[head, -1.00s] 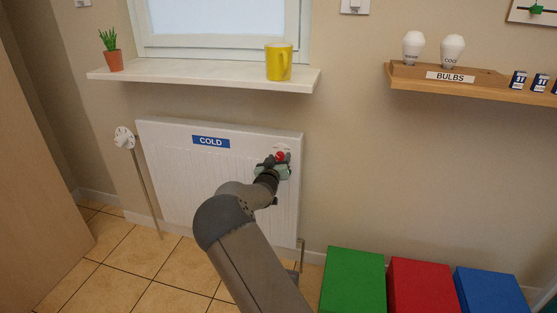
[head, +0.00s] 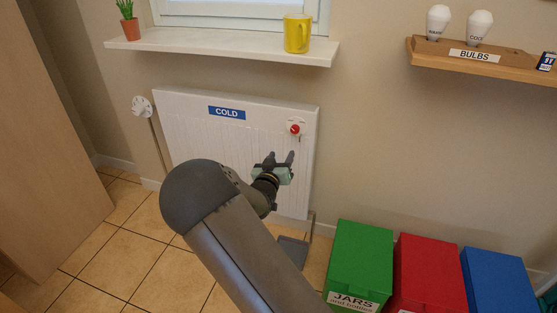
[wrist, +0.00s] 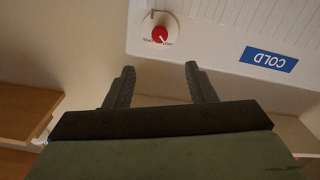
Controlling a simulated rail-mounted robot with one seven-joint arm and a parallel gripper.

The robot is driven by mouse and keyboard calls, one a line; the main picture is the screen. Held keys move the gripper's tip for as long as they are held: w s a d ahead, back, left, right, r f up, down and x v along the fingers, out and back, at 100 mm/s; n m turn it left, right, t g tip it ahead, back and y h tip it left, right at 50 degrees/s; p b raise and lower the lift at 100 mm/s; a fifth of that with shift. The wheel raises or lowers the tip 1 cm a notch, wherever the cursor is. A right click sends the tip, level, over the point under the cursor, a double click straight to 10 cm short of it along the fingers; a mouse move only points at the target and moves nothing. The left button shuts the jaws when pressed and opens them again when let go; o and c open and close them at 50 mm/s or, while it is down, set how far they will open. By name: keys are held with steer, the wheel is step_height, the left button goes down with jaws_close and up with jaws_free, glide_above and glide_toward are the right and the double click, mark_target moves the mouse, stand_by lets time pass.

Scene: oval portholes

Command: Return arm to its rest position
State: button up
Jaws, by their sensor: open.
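My gripper (head: 278,160) is open and empty in front of the white radiator (head: 180,130), below its red-centred knob (head: 295,129). In the wrist view, the two fingers of my gripper (wrist: 160,82) stand apart with nothing between them. The knob (wrist: 160,34) shows beyond the fingertips there, clear of them, on a white round plate with small lettering that I cannot read. A blue COLD label (head: 227,113) is on the radiator, and it shows upside down in the wrist view (wrist: 268,60). My arm hides part of the radiator's lower front.
A wooden shelf (head: 430,56) with bulbs is at the right. Green (head: 358,262), red (head: 430,275) and blue (head: 498,280) boxes stand on the floor at lower right.

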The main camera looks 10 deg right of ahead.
steer(key=shift+v, duration=0.95)
steer(key=s+d+r+g+y+p, duration=0.2)
steer(key=s+r+g+p, duration=0.3)
steer(key=s, duration=0.8)
steer(key=s+d+r+n+g+y+p, duration=0.1)
steer(key=s+d+r+g+y+p, duration=0.1)
steer(key=s+r+g+p, duration=0.3)
steer(key=s+d+r+n+g+y+p, duration=0.1)
steer(key=s+r+g+p, duration=0.5)
steer(key=s, duration=1.6)
step_height(320, 180, up, 9)
steer(key=d+y+p, duration=0.1)
steer(key=y+p, duration=0.1)
steer(key=p, duration=0.3)
steer(key=shift+s+y, duration=0.3)
steer(key=shift+s, duration=0.1)
steer(key=shift+r, duration=0.1)
steer(key=shift+c, duration=1.2)
steer(key=shift+d, duration=0.15)
steer(key=shift+c, duration=0.3)
